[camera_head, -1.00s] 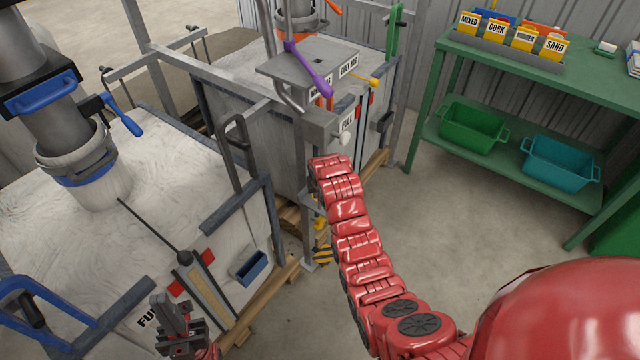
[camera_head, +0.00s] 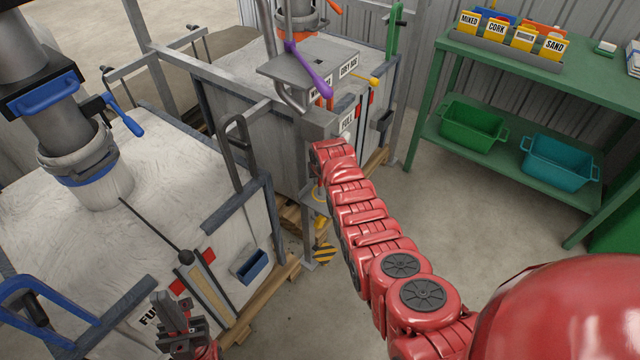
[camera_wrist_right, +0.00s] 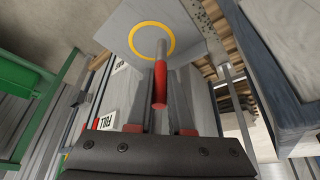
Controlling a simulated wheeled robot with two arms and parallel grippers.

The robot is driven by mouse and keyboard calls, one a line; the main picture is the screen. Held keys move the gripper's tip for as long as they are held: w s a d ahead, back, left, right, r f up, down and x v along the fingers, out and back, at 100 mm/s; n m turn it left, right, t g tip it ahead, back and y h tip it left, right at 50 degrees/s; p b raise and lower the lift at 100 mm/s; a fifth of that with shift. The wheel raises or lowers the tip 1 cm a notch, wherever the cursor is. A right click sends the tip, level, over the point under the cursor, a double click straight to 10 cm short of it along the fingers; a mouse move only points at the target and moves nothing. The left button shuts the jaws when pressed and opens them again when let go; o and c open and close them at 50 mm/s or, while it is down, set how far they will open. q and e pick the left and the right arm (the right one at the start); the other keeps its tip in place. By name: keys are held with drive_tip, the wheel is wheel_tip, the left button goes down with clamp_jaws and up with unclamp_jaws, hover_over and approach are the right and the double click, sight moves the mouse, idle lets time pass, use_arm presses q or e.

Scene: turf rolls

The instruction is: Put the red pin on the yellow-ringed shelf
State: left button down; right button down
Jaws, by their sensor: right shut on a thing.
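The red pin (camera_wrist_right: 159,88) shows in the right wrist view, with a grey end pointing up the picture and a red lower part. My right gripper (camera_wrist_right: 160,95) is shut on it. The grey plate shelf (camera_wrist_right: 187,27) with a yellow ring (camera_wrist_right: 134,49) lies beyond the pin. The pin's grey end overlaps the inside of the ring in this view; I cannot tell whether they touch. In the head view my right arm hides the right gripper and pin, and part of the shelf (camera_head: 313,203) shows beside the arm. My left gripper (camera_head: 172,312) is low on the left, its jaw opening unclear.
A grey post stands beside my right arm, with a purple lever (camera_head: 308,70) above. A green bench (camera_head: 590,85) with bins is at right. The floor (camera_head: 440,215) between is clear.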

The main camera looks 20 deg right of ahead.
drive_tip(key=shift+f+b, duration=0.3)
drive_tip(key=shift+f, duration=0.95)
drive_tip(key=shift+f, duration=0.2)
drive_tip(key=c, duration=0.8)
unclamp_jaws()
drive_tip(key=shift+r, duration=0.1)
drive_tip(key=shift+r, duration=0.1)
